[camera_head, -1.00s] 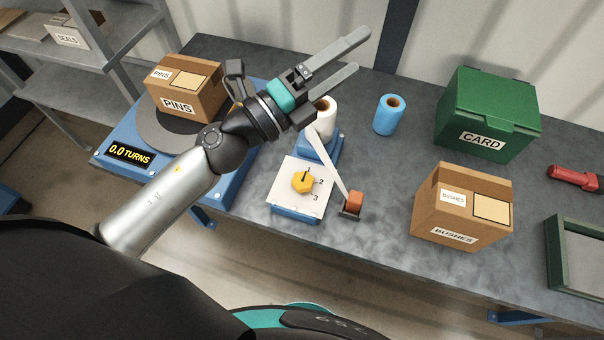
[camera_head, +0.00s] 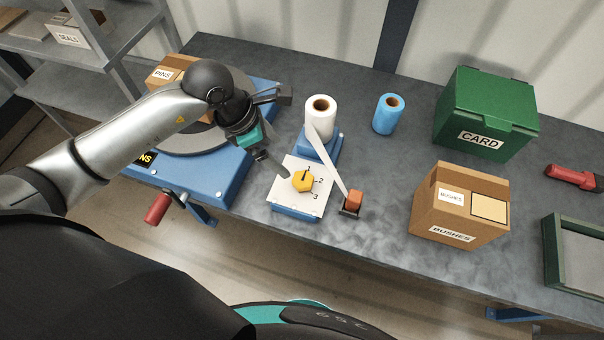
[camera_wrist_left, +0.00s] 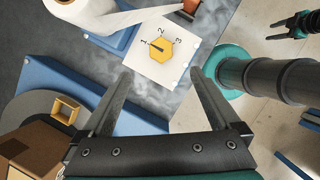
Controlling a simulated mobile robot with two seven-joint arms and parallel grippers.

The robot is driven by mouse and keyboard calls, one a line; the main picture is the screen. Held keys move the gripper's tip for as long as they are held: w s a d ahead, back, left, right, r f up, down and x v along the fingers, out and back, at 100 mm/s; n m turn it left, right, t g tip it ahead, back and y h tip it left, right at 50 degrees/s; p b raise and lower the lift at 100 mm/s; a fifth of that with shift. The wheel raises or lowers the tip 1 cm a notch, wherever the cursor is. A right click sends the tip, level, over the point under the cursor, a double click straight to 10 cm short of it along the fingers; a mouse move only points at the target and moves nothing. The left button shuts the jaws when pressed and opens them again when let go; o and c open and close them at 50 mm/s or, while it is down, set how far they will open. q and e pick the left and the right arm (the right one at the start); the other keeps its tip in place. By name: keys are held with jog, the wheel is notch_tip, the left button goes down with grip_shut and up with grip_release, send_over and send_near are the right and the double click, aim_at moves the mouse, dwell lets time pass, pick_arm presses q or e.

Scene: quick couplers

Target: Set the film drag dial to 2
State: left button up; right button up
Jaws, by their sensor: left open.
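The film drag dial is a yellow six-sided knob (camera_head: 303,181) on a white plate (camera_head: 283,186) marked 1, 2 and 3. Its black pointer line points at 1. The knob also shows in the left wrist view (camera_wrist_left: 160,50), pointer towards 1. My left gripper (camera_head: 284,173) is open and empty, pointing down beside the plate's left edge, close to the knob. In the left wrist view its two fingers (camera_wrist_left: 158,74) are well apart, with the knob beyond the gap between them. A dark gripper, seemingly my right one (camera_wrist_left: 282,29), shows small at the top right of that view.
A white film roll (camera_head: 321,118) stands behind the dial, its strip running to an orange-topped block (camera_head: 354,201) on the right. A blue turntable base (camera_head: 205,175) with a red handle (camera_head: 157,208) is left. A BUSHES box (camera_head: 440,205) stands right.

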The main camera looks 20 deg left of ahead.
aim_at(303, 178)
pick_arm(q)
jog(key=b+x, duration=0.1)
jog(key=x, duration=1.2)
jog(key=shift+d+f, duration=0.15)
jog(key=shift+f, duration=0.15)
jog(key=shift+c, duration=0.4)
jog(key=c, duration=1.3)
jog(key=shift+w+f+m+g+b, duration=0.15)
jog(key=shift+m+g+b, duration=0.15)
jog(key=shift+m+b, duration=0.8)
jog(key=m+g+b, duration=0.1)
jog(key=m+b, duration=0.2)
jog(key=b, duration=0.2)
jog(key=m+g+b, duration=0.2)
jog(key=m+b, duration=0.2)
jog(key=shift+b, duration=0.4)
jog(key=shift+m+g+b, duration=0.3)
jog(key=shift+m+b, duration=0.8)
jog(key=shift+b, duration=0.15)
jog(key=shift+m, duration=0.3)
